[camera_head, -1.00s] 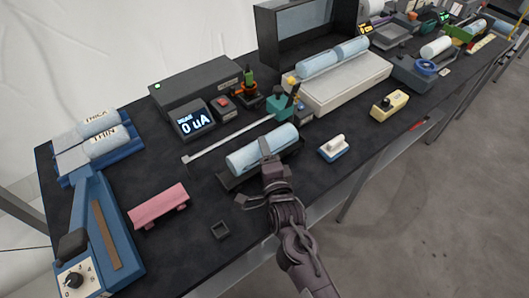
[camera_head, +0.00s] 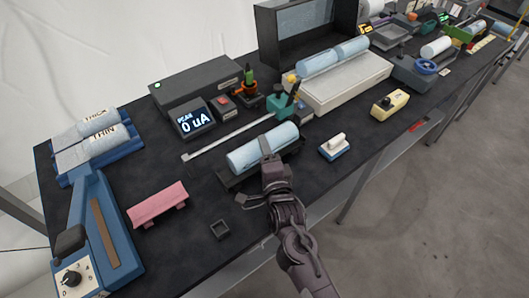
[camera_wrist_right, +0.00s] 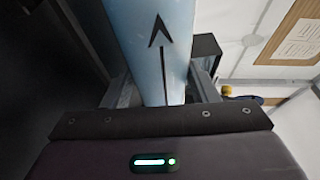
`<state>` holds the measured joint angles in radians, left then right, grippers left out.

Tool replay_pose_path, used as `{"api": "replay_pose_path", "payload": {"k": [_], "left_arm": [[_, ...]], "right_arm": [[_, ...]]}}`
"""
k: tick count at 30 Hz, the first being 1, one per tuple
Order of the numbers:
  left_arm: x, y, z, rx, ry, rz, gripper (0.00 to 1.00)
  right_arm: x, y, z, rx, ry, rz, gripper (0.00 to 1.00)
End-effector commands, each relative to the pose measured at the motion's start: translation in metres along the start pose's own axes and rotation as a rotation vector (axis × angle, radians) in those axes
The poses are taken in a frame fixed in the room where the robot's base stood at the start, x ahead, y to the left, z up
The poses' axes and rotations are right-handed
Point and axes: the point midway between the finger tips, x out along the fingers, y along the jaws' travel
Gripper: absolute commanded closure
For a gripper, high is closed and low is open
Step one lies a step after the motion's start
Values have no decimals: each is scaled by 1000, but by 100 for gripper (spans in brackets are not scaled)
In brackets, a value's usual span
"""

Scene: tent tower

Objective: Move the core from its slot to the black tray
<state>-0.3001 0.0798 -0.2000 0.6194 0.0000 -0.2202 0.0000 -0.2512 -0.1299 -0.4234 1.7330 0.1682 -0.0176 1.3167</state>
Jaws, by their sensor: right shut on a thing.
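The core, a light blue cylinder (camera_head: 250,155), lies lengthwise over the black tray (camera_head: 226,182) near the front middle of the table. My right gripper (camera_head: 270,157) reaches from the front and is shut on it near its middle. In the right wrist view the core (camera_wrist_right: 145,35) sits between the two fingers and has a black arrow along it. I cannot tell whether its underside touches the tray. Two similar cylinders (camera_head: 318,63) lie end to end on a pale block (camera_head: 345,90) behind. My left gripper is not in view.
A blue and white brush-like block (camera_head: 334,148) stands right of the tray.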

Motion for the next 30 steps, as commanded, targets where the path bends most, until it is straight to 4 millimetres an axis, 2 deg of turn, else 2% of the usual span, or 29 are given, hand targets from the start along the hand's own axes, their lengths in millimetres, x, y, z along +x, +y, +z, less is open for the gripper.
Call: {"api": "replay_pose_path", "payload": {"k": [1, 5, 8, 13, 16, 21, 25, 30], "left_arm": [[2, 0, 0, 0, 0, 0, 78], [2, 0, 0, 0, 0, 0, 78], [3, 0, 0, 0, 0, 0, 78], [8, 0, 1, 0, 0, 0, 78], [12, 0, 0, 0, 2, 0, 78], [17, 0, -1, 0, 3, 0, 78], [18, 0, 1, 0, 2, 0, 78], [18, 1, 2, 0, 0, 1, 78]], "right_arm": [[-4, 23, -1, -9, 1, 49, 44], [-5, 26, -2, -10, 1, 55, 28], [-7, 26, -2, -11, 2, 55, 28], [-28, 24, -1, -10, 2, 46, 28], [-46, 21, -1, -10, 2, 38, 21], [-70, 12, 0, -8, 1, 21, 21], [-80, 6, 1, -7, 0, 8, 21], [-83, 1, 1, -5, 1, 0, 21]]}}
